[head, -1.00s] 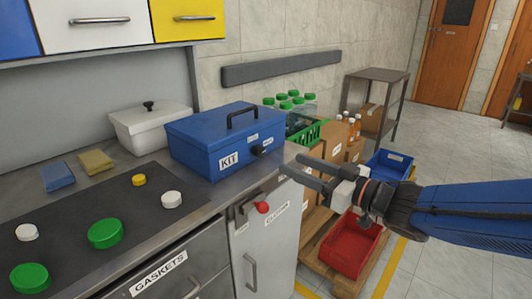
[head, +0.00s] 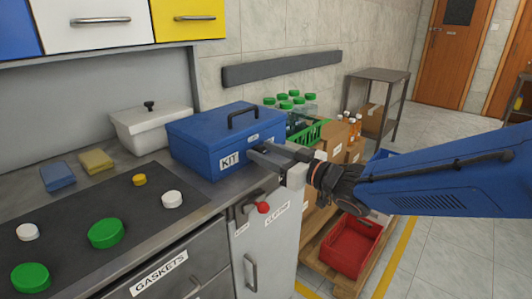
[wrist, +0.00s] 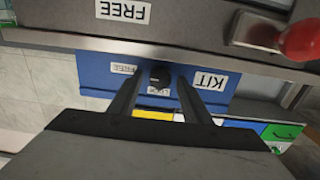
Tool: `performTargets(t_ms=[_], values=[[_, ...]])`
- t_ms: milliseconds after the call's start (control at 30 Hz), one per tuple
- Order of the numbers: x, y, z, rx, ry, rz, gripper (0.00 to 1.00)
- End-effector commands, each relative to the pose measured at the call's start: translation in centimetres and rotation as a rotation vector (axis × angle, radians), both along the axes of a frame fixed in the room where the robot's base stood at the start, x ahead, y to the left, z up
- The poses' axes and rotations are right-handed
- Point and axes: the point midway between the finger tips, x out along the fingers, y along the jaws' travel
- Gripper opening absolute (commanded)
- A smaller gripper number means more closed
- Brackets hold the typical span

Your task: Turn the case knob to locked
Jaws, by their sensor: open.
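The blue case (head: 205,135) stands on the counter with a KIT label on its front. In the wrist view, which is upside down, its black knob (wrist: 159,76) shows on the front of the case (wrist: 95,75). A FREE label (wrist: 123,69) is beside the knob, and another label (wrist: 158,91) is too small to read. My gripper (head: 262,153) is open at the case front. In the wrist view its fingers lie on either side of the knob; contact cannot be told. The knob's pointing direction cannot be made out. In the head view my fingers hide the knob.
A grey cabinet below the counter has a red-tipped handle (head: 263,207), close to my gripper. A white lidded box (head: 150,128) stands left of the case. Green crate (head: 305,133), cartons and a red bin (head: 345,245) are at the right. Loose caps lie on the dark mat.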

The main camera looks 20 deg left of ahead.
Motion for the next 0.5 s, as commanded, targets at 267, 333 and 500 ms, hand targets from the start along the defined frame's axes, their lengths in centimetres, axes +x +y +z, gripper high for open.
performTargets(t_ms=[267,333,500], values=[[0.0,-0.03,0.0,0.0,0.0,0.0,0.04],[0.0,-0.03,0.0,0.0,0.0,0.0,0.04],[0.0,-0.03,0.0,-0.005,-0.011,0.0,0.04]])
